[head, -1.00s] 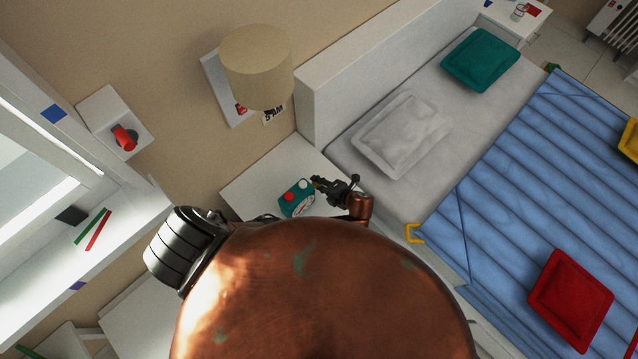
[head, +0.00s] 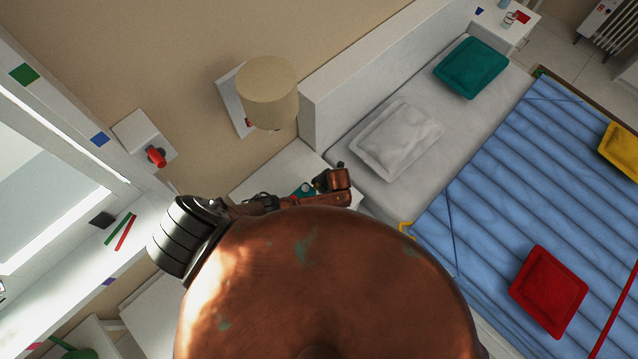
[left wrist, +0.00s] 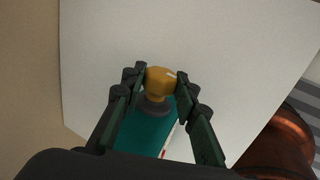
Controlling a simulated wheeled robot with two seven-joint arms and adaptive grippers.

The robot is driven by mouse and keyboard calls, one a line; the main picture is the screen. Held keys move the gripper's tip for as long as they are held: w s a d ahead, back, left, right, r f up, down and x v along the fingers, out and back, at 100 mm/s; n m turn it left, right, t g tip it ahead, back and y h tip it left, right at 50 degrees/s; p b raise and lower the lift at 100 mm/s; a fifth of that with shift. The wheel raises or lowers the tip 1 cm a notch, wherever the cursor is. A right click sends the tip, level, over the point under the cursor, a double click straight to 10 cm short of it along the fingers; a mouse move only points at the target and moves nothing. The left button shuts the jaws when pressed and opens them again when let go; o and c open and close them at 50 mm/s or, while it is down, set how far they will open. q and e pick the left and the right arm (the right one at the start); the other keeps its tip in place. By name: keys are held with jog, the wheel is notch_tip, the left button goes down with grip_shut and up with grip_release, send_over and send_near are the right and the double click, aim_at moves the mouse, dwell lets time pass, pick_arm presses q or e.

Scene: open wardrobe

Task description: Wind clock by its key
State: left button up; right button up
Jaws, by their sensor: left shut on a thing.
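The teal clock (head: 302,191) sits on the white bedside table, mostly hidden behind my arm in the head view. In the left wrist view, the clock's teal body (left wrist: 146,134) lies below a gold key (left wrist: 160,84), which sticks out towards the camera from a dark round collar. My left gripper (left wrist: 160,75) has its two fingers shut on either side of the key's head. In the head view my left gripper (head: 322,182) is at the clock, partly covered by my arm. My right gripper is in neither view.
The white bedside table (head: 262,181) stands between the wall and the bed. A beige lamp (head: 268,93) hangs above it. The bed's headboard (head: 385,55) and grey pillow (head: 398,140) are close on the right. A window sill (head: 85,255) is on the left.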

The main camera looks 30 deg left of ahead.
pick_arm(q)
jog(key=shift+w+a+r+h+p, duration=0.1)
jog(key=shift+h+p, duration=0.3)
jog(key=shift+h, duration=0.1)
jog(key=o, duration=1.2)
jog(key=v, duration=1.2)
